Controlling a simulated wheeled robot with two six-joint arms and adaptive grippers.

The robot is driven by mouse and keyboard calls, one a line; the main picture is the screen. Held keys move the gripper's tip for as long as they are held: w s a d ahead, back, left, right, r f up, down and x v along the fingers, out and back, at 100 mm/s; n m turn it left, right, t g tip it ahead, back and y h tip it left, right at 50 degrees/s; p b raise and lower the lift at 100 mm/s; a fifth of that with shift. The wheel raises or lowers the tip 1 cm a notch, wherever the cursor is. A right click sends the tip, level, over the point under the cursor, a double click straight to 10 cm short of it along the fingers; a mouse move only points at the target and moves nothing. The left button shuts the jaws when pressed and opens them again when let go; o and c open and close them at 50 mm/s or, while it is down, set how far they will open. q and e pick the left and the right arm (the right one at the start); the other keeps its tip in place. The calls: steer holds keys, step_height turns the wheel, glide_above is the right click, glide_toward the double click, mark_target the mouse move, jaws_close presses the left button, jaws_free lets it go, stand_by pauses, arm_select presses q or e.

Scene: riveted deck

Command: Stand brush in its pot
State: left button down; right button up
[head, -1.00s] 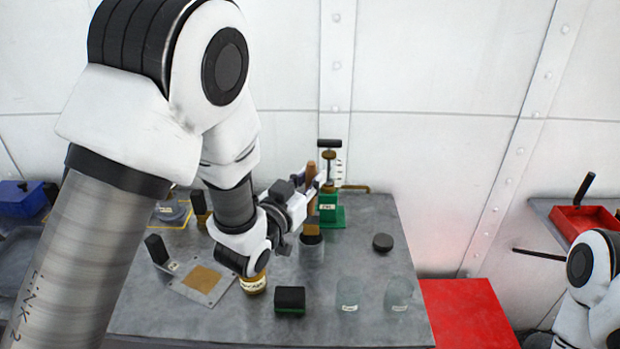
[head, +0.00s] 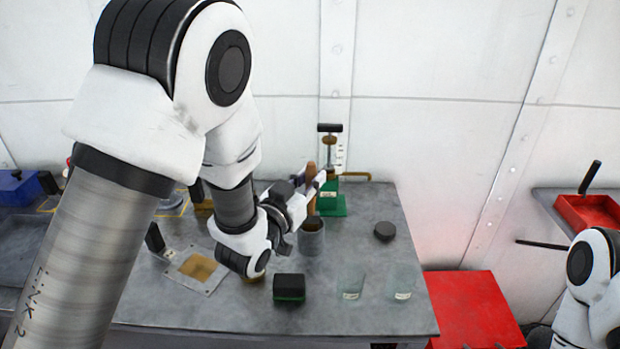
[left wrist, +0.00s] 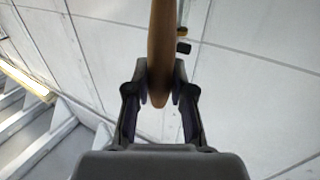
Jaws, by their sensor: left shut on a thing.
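The brush (head: 311,190) has a brown wooden handle and stands roughly upright at the back middle of the grey table. My left gripper (head: 312,187) is shut on its handle. In the left wrist view the handle (left wrist: 161,45) lies between the two fingers (left wrist: 160,85). The grey cylindrical pot (head: 311,243) is directly below, and the brush's lower end appears to be inside its dark mouth. The bristles are hidden, and I cannot tell whether they touch the bottom. My right gripper is out of view; only part of the right arm shows at the right edge.
A green stand (head: 331,200) is just behind the pot. A dark round puck (head: 385,231), two clear glasses (head: 351,284) and a black-and-green block (head: 289,288) stand nearby. A plate with a tan square (head: 198,268) lies left. A red box (head: 472,308) is beside the table.

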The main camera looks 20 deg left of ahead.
mark_target(310, 164)
arm_select(q)
steer(key=shift+f+b, duration=1.45)
steer(key=shift+f, duration=0.4)
steer(key=c, duration=0.9)
jaws_free()
step_height(310, 164, up, 10)
steer(key=shift+r, duration=0.1)
